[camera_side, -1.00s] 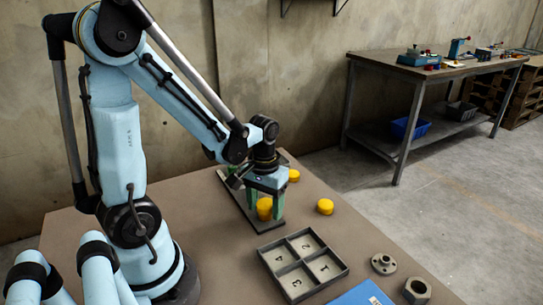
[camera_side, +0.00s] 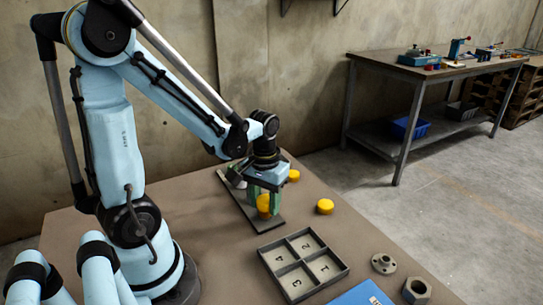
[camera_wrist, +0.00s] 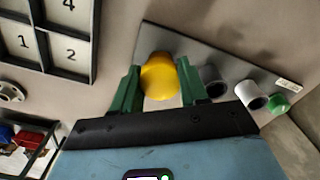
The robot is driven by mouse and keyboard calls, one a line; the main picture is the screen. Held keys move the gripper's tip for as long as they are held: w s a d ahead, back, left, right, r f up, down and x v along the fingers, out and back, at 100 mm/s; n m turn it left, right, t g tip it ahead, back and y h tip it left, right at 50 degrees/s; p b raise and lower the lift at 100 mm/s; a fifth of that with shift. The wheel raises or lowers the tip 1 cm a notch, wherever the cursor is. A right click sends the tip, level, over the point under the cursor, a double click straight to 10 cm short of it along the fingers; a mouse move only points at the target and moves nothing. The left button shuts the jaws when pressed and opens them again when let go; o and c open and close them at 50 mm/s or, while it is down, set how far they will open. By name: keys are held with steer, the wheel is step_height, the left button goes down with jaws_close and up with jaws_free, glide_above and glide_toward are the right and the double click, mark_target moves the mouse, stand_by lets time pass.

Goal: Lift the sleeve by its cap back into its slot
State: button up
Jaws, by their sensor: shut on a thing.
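My gripper (camera_side: 264,207) is low over the dark rack plate (camera_side: 237,203), its two green fingers on either side of a yellow cap (camera_side: 263,202). In the wrist view my gripper (camera_wrist: 160,70) is shut on this yellow cap (camera_wrist: 158,78), which sits between the fingers over the rack plate (camera_wrist: 202,52). The sleeve body under the cap is hidden, so I cannot tell how it sits in the plate. Beside it in the wrist view are a dark grey sleeve (camera_wrist: 213,84), a pale grey sleeve (camera_wrist: 250,96) and a green cap (camera_wrist: 280,103).
A numbered four-compartment tray (camera_side: 262,259), a flange (camera_side: 383,263), a hex nut (camera_side: 416,290) and a blue item (camera_side: 362,294) lie in front. Bare table separates the plate and tray.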

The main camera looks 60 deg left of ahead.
mark_target(265, 200)
steer(key=shift+r, duration=3)
steer(key=w+d, duration=0.3)
steer(key=d, duration=0.8)
steer(key=shift+w+d, duration=0.35)
steer(key=shift+d, duration=0.05)
steer(key=shift+f, duration=3.7)
